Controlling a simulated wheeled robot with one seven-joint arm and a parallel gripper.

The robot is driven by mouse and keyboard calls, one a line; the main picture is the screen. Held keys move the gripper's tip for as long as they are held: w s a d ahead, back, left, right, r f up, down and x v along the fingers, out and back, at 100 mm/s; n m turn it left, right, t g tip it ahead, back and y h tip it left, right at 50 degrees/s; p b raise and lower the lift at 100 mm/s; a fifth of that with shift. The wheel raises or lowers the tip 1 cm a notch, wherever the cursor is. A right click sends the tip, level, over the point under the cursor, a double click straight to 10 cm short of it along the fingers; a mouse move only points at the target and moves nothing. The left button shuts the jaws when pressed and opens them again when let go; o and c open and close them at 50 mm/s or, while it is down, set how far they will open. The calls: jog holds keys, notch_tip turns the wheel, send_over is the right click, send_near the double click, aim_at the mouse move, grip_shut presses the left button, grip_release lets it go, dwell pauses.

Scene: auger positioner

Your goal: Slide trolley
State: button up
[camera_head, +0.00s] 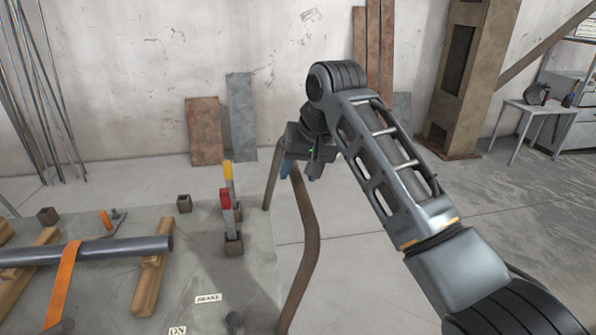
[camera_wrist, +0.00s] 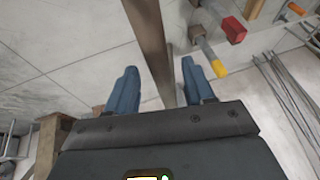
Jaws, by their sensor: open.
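The trolley (camera_head: 200,285) is a grey flat platform at the lower left of the head view. A brown bent bar (camera_head: 306,235), apparently its handle, rises at its right edge; it also shows in the wrist view (camera_wrist: 150,40). My gripper (camera_head: 300,172) is open, pointing down at the top of this bar. In the wrist view its blue fingers (camera_wrist: 160,85) stand on either side of the bar, with gaps to both. I cannot tell how deep the bar sits between them. The gripper body hides part of the bar.
A red lever (camera_head: 226,200) and a yellow-tipped lever (camera_head: 228,172) stand on the platform, near a "BRAKE" label (camera_head: 208,298). A dark pipe (camera_head: 110,248) with an orange strap (camera_head: 65,280) lies across wooden beams (camera_head: 150,285). The floor (camera_head: 360,280) right of the trolley is clear.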

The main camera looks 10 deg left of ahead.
jog(key=shift+w+a+f, duration=0.15)
jog(key=shift+w+f, duration=0.05)
jog(key=shift+f, duration=0.4)
grip_shut()
dwell(0.3)
